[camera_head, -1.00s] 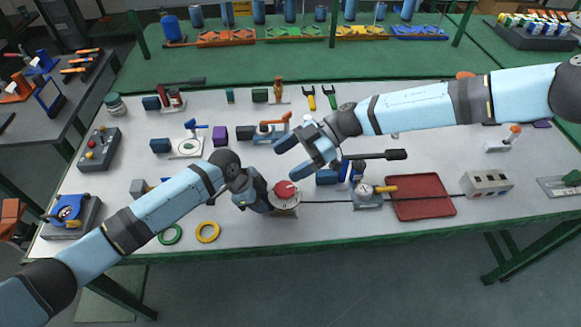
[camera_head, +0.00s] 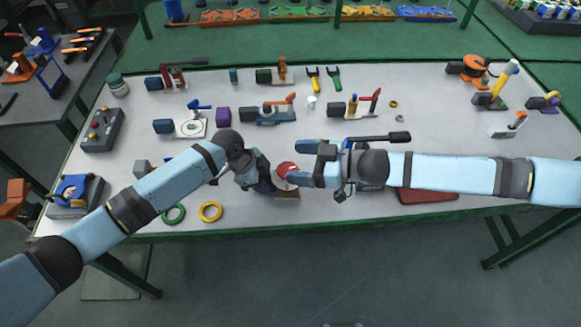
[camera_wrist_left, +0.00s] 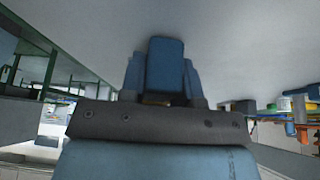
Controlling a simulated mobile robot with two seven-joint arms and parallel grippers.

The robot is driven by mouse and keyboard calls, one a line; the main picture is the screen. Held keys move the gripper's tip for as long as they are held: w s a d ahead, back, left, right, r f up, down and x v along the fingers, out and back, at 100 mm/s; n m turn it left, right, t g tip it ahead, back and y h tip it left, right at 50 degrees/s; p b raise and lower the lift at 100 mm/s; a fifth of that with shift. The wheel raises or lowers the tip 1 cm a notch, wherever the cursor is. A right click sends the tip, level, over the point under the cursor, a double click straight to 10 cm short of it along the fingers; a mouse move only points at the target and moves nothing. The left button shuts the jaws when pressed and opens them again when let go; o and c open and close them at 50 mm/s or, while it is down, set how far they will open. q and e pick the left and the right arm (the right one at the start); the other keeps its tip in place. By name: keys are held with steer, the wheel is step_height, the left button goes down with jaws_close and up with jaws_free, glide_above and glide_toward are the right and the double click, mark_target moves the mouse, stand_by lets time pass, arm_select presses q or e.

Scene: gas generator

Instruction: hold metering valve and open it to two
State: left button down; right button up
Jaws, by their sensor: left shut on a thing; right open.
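The knob's scale is too small to read.
A yellow ring (camera_head: 210,212) and a green ring (camera_head: 173,215) lie in front of my left arm. A red tray (camera_head: 428,197) is mostly hidden under my right arm. A dark lever handle (camera_head: 385,138) sticks out just behind my right gripper.

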mark_target(288, 168)
steer(key=s+d+f+m+t+h, duration=0.3)
steer(key=d+m+h, duration=0.1)
steer(key=d, duration=0.3)
steer(key=x, duration=1.1)
steer(key=shift+w+a, duration=0.3)
steer(key=shift+a, duration=0.05)
steer(key=shift+r, duration=0.1)
steer(key=shift+n, duration=0.3)
steer(key=c, duration=0.9)
